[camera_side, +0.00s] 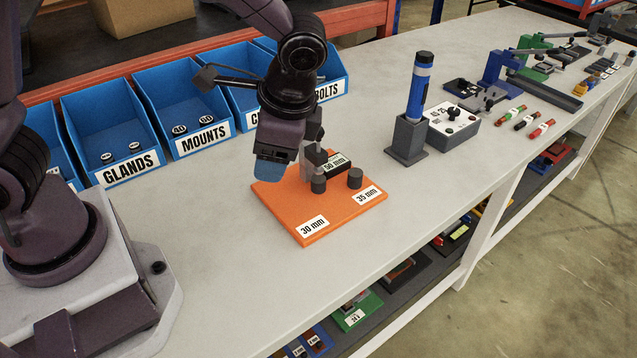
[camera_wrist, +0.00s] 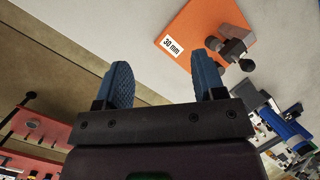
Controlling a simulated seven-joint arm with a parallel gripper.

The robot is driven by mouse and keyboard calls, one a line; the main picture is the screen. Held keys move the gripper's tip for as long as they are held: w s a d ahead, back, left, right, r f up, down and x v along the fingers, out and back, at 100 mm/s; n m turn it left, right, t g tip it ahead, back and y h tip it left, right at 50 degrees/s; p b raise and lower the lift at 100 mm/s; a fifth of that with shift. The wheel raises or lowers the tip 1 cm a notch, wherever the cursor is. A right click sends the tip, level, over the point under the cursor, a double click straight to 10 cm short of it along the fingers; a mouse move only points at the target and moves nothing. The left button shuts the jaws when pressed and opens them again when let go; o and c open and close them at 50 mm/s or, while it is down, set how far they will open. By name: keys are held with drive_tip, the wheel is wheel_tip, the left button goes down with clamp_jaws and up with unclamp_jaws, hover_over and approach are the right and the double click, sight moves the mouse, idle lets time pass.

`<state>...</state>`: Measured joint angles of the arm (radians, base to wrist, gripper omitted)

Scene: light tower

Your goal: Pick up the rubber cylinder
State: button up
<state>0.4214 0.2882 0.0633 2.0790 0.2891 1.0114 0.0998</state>
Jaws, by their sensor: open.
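An orange board (camera_side: 290,207) lies on the bench with labels 30 mm, 35 mm and 50 mm. Two short dark cylinders stand on it: one (camera_side: 319,184) near the middle, one (camera_side: 355,179) by the 35 mm label. I cannot tell which is rubber. In the wrist view, dark round ends (camera_wrist: 213,43) and (camera_wrist: 246,65) show beside a grey piece on the orange board (camera_wrist: 200,22). My gripper (camera_side: 272,176) is above the board's left part, left of the cylinders. In the wrist view its blue fingers (camera_wrist: 164,75) are apart with nothing between them.
Blue bins, including GLANDS (camera_side: 110,130) and MOUNTS (camera_side: 180,105), line the back. A blue torch-like cylinder (camera_side: 420,88) stands in a dark holder beside a white-topped control box (camera_side: 452,125). Clamps fill the far right. The bench in front of the board is clear.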

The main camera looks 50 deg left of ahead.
drive_tip(key=w+d+f+m+y, duration=0.1)
drive_tip(key=w+f+m+y, duration=0.1)
drive_tip(key=f, duration=0.3)
drive_tip(key=w+d+f+m+t+y, duration=0.1)
drive_tip(key=w+f+m+y, duration=0.2)
drive_tip(key=f+m, duration=0.1)
drive_tip(key=w+d+f+m+y, duration=0.1)
drive_tip(key=w+f+m+y, duration=0.1)
drive_tip(key=f, duration=0.4)
drive_tip(key=shift+w+d+f+m+t+y, duration=0.2)
drive_tip(key=shift+f+m+t+y, duration=0.15)
drive_tip(key=shift+m, duration=0.45)
drive_tip(key=shift+w+d+f+m+t+y, duration=0.1)
drive_tip(key=shift+w+f+m+t+y, duration=0.25)
drive_tip(key=shift+w+f+m+y, duration=0.2)
drive_tip(key=shift+m+t+y, duration=0.4)
drive_tip(key=shift+m+t, duration=0.4)
drive_tip(key=shift+m, duration=0.15)
drive_tip(key=w, duration=0.1)
drive_tip(key=w+r, duration=0.2)
drive_tip(key=shift+w+d+r, duration=0.1)
drive_tip(key=shift+w+d, duration=0.15)
drive_tip(key=shift+a, duration=0.3)
approach(319, 179)
drive_tip(key=x, duration=0.3)
drive_tip(key=shift+a+f, duration=0.25)
drive_tip(key=shift+f, duration=0.05)
drive_tip(key=shift+x, duration=2.9)
drive_tip(key=shift+r, duration=0.2)
drive_tip(key=c, duration=1)
